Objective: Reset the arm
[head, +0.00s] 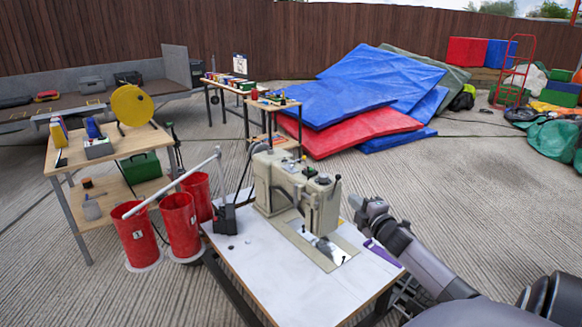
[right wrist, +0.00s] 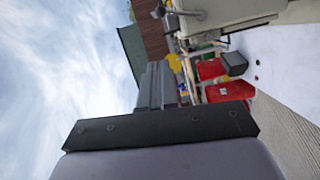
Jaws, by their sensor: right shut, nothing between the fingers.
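My right arm comes in from the lower right of the head view, and its gripper (head: 356,203) is raised just right of the beige sewing machine (head: 313,207). In the right wrist view the two dark fingers of the right gripper (right wrist: 157,85) lie together, with nothing seen between them. The gripper appears apart from the machine and holds nothing. My left arm and gripper are not in either view.
The sewing machine stands on a pale worktable (head: 240,258). A purple-handled item (head: 383,254) lies near the table's right edge, close to my arm. Red buckets (head: 180,225) stand left of it. Blue and red mats (head: 345,100) lie behind; concrete between is open.

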